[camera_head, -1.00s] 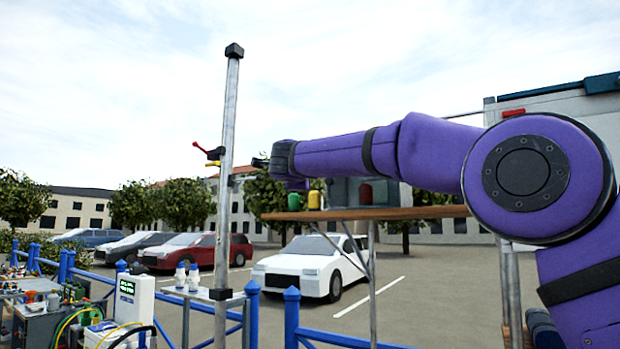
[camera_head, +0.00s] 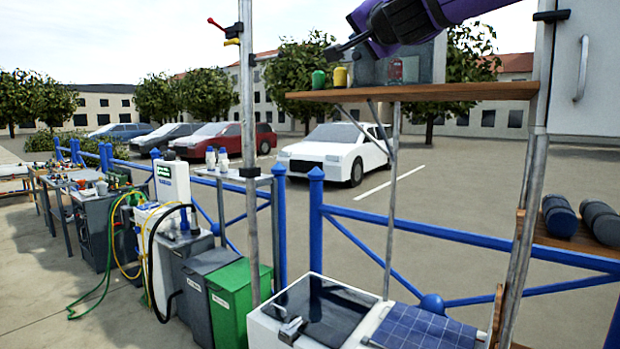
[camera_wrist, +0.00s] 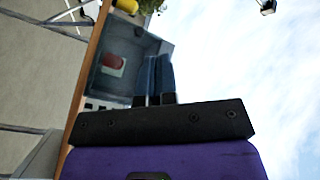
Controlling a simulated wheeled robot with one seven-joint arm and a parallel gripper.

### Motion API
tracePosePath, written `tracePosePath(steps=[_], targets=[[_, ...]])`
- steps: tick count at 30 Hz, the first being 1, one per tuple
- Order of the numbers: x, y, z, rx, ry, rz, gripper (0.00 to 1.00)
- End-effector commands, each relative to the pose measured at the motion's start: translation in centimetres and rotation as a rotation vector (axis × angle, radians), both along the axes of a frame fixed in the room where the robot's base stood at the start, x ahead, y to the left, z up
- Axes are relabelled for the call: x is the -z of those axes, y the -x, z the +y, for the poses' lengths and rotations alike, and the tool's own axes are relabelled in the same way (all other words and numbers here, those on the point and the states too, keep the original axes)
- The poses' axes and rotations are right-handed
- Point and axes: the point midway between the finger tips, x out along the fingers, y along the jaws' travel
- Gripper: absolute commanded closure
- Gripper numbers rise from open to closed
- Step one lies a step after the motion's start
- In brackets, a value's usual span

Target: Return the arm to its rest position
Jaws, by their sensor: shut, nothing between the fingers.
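My purple arm comes in at the top right of the head view. My gripper (camera_head: 343,47) is at its end, pointing left and down, above the left end of a wooden shelf (camera_head: 420,93). In the wrist view my gripper (camera_wrist: 154,62) shows its two fingers close together with nothing between them. A grey-blue open box (camera_head: 368,70) on the shelf is just beyond my arm and partly hidden by it. The box also shows in the wrist view (camera_wrist: 112,55) with a red item inside.
A green jar (camera_head: 319,79) and a yellow jar (camera_head: 340,77) stand at the shelf's left end. A metal pole (camera_head: 248,150) rises left of the shelf. A white cabinet (camera_head: 588,70) is at the right. Bins, a solar panel (camera_head: 428,328) and blue railings are below.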

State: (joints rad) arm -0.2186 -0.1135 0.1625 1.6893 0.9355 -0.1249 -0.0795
Motion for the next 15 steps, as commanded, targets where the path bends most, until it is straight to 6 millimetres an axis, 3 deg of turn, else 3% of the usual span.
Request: tracePosePath(steps=[1, 5, 15], targets=[[1.4, 1.9, -1.1, -0.022, 0.073, 0.027, 1.0], [6.2, 6.4, -3.7, -0.082, 0.261, 0.131, 1.0], [21.5, 19.8, -12.4, -0.174, 0.659, 0.524, 1.0]])
